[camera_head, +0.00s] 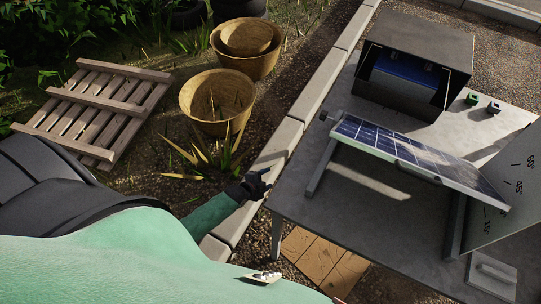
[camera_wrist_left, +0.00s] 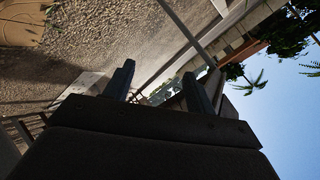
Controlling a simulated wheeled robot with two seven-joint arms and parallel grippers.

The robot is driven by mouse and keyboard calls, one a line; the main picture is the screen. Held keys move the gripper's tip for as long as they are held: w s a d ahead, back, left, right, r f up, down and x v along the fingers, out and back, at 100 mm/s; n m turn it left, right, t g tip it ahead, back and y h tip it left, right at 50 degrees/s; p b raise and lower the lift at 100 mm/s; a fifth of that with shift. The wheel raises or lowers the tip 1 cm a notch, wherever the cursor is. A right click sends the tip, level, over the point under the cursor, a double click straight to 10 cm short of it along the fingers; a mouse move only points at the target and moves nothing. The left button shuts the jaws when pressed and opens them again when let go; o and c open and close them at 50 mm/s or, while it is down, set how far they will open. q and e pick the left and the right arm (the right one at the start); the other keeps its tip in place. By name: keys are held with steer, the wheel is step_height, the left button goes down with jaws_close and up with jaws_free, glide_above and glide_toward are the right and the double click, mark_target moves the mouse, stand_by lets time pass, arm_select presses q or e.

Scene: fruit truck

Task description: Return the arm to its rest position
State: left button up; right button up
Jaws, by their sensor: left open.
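My left arm comes in from the left in the head view. Its small dark gripper (camera_head: 257,183) is beside the near left edge of the grey table (camera_head: 290,200), over the kerb and gravel. In the left wrist view, the two fingers of this gripper (camera_wrist_left: 160,88) stand apart with nothing between them. The gripper is open and empty. My right gripper is not in view.
A tilted solar panel (camera_head: 415,155) stands on the table, with a dark box (camera_head: 400,85) behind it and an angle board (camera_head: 515,180) at right. Wicker baskets (camera_head: 205,120) and a wooden pallet (camera_head: 100,108) lie left of the concrete kerb (camera_head: 315,95).

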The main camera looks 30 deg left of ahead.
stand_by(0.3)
arm_select(q)
steer(key=s+a+f+n+g+y+b, duration=0.15)
steer(key=s+f+n+g, duration=0.25)
steer(key=s+f+n, duration=0.4)
steer(key=s+a+f+n+g+y, duration=0.1)
steer(key=s+f+n+g+y, duration=0.3)
steer(key=f, duration=0.6)
steer(key=s+d+f+g+h+b, duration=0.1)
steer(key=s+d+f+b, duration=0.1)
steer(key=s+d+f, duration=0.3)
steer(key=s+d+f+h+b, duration=0.1)
steer(key=s+d+f, duration=0.5)
steer(key=s, duration=0.6)
steer(key=shift+s+f+g+h+b, duration=0.2)
steer(key=shift+f+g+h+b, duration=0.15)
steer(key=shift+b, duration=0.5)
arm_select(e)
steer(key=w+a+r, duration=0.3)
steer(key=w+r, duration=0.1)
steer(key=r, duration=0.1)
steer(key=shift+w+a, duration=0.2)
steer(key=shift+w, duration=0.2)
